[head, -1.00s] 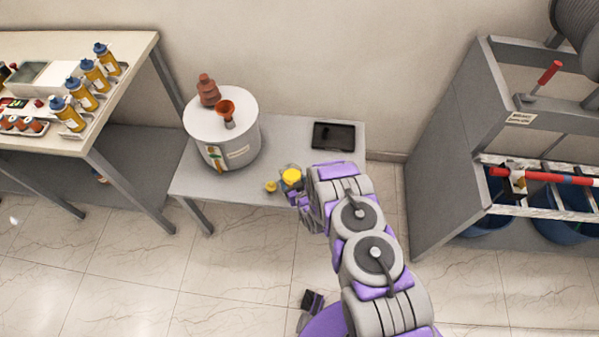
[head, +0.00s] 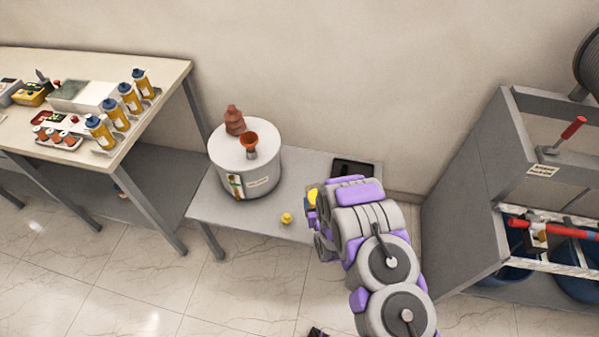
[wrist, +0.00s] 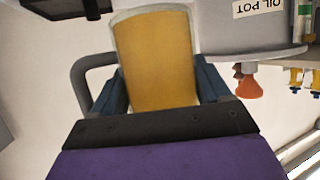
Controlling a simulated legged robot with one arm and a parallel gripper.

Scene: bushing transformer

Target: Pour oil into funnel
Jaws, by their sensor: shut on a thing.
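The oil is in a clear jug (wrist: 155,55) with a side handle. My gripper (wrist: 162,85) is shut on this jug, with one blue finger on each side. In the head view only a yellow bit of the jug (head: 312,197) shows beside my arm, above the front of the low table. An orange-brown funnel (head: 249,141) stands upright on top of the white cylindrical pot (head: 262,182), left of my gripper and apart from the jug. In the wrist view the pot (wrist: 225,30) appears upside down with an "OIL POT" label, and the funnel (wrist: 248,87) hangs beside it.
A brown ribbed bushing (head: 234,120) stands beside the funnel. A small yellow cap (head: 286,218) lies on the low table (head: 225,215). A black tablet-like object (head: 352,167) lies at its back right. A workbench (head: 165,85) with several oil bottles stands left; a grey rack (head: 465,185) stands right.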

